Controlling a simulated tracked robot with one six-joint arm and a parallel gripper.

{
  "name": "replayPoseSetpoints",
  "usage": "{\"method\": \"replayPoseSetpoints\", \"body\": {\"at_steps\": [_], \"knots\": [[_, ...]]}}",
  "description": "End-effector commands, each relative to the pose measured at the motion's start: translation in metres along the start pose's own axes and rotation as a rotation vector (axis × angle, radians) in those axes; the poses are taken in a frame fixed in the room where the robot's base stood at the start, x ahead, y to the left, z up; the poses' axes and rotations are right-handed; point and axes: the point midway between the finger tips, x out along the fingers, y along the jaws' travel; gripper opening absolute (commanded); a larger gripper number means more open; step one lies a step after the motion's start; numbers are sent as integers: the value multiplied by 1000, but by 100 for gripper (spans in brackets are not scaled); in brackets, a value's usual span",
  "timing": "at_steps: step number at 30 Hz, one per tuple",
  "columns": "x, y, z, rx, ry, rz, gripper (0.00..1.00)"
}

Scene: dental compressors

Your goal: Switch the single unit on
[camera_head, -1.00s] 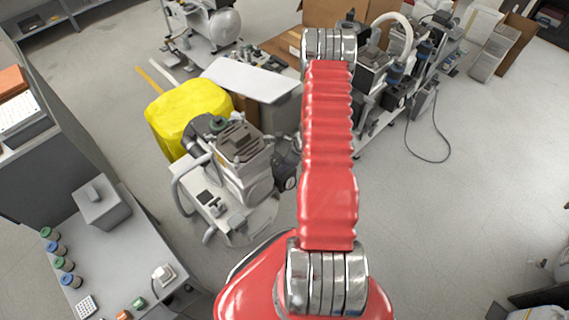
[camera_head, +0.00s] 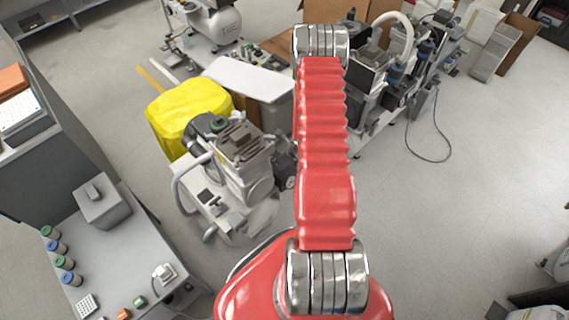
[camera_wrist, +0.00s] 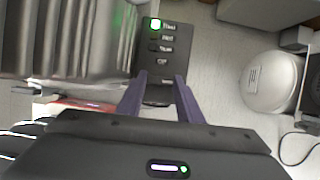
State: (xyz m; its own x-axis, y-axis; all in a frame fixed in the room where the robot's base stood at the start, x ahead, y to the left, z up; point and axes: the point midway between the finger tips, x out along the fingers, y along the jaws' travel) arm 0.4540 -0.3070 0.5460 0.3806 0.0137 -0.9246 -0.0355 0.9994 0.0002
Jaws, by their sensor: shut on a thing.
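In the wrist view a dark control panel (camera_wrist: 170,60) carries a column of small labelled marks. A green light (camera_wrist: 156,24) glows at its top, and the lower marks look unlit. My gripper (camera_wrist: 160,88) has its two purple fingers on either side of the panel's lower end, shut on a dark part there. The exact shape of that part is hard to make out. In the head view my red arm hides the gripper and the panel, so I cannot tell which machine there carries it.
A wheeled machine (camera_head: 235,165) stands beside a yellow covered thing (camera_head: 190,112). More compressor equipment (camera_head: 375,85) stands right of my arm, with a cable on the floor. A grey bench (camera_head: 125,262) is at lower left. The right floor is largely clear. A pale tank (camera_wrist: 272,75) lies right of the panel.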

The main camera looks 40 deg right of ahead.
Motion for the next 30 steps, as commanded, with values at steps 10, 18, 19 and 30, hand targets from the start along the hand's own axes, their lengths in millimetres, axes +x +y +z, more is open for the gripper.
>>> {"method": "replayPoseSetpoints", "body": {"at_steps": [10, 18, 19, 30], "knots": [[0, 0, 4, 18, -9, -9, 10], [0, 0, 4, 18, -10, -9, 36], [0, 0, 4, 18, -9, -9, 38], [0, 0, 2, 20, -3, -9, 52]]}}
